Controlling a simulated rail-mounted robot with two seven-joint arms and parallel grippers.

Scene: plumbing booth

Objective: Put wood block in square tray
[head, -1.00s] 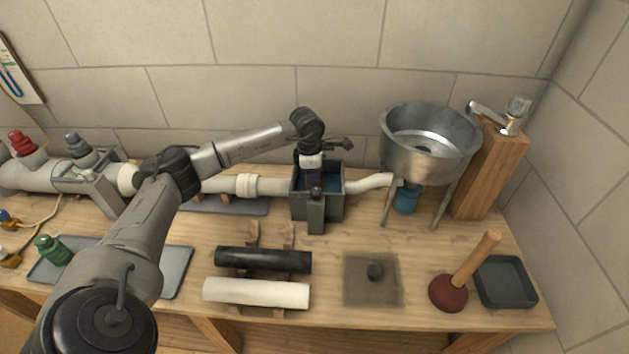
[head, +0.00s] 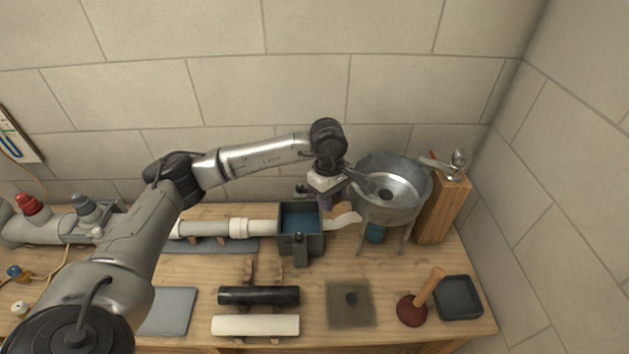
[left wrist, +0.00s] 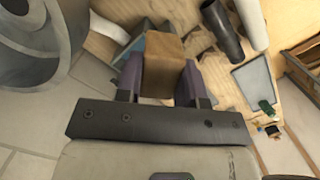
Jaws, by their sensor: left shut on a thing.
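My left gripper (head: 325,198) is above the right edge of the grey water box, left of the metal basin. In the left wrist view its purple fingers (left wrist: 161,76) are shut on a brown wood block (left wrist: 162,58), one finger on each side. In the head view I cannot make out the block; the gripper hides it. The dark square tray (head: 458,309) lies at the right end of the bench, well to the right of the gripper, and looks empty. My right gripper is in neither view.
The water box (head: 301,245) stands below the gripper. The metal basin (head: 394,200) on legs and a wooden post with a tap (head: 441,212) stand to the right. A plunger (head: 412,311) sits just left of the tray. Black and white pipes (head: 257,325) lie in front.

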